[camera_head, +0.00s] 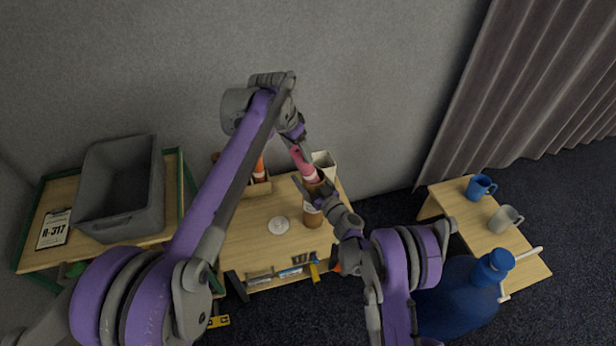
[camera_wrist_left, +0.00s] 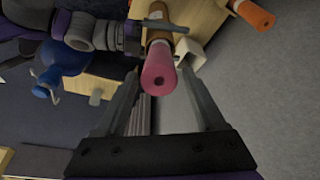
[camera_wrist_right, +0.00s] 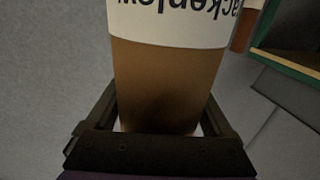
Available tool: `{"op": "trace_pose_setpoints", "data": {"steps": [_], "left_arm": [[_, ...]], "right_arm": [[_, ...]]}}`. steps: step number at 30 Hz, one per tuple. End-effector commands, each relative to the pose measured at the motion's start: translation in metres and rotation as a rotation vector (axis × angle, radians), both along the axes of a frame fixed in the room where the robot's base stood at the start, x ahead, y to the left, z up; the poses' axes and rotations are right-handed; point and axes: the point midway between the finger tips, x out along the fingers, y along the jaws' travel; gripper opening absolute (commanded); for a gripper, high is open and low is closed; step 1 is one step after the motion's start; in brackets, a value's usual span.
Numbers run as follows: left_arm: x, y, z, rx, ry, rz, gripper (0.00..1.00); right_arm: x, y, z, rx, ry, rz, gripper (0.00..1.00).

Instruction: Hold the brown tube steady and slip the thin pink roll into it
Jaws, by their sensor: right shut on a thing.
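The brown tube (camera_head: 313,218) stands roughly upright above the wooden table, with a white label band. It fills the right wrist view (camera_wrist_right: 165,80). My right gripper (camera_head: 327,198) is shut around it. The thin pink roll (camera_head: 302,161) sticks out of the tube's upper end, slightly tilted, with a pale band near the tube's mouth. Its depth inside is hidden.
On the wooden table (camera_head: 258,240) stand a white square holder (camera_head: 324,161), an orange roll (camera_head: 259,168) in a box and a white round item (camera_head: 279,226). A grey bin (camera_head: 118,190) is on the left table. Mugs (camera_head: 480,187) stand on the right bench.

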Motion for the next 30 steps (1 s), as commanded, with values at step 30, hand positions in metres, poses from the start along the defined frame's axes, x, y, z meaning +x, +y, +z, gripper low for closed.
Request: {"op": "trace_pose_setpoints", "data": {"steps": [30], "left_arm": [[-0.024,0.022,0.103,0.001,0.001,0.000,0.86]], "right_arm": [[0.000,0.000,0.000,0.001,0.001,0.000,0.22]]}}
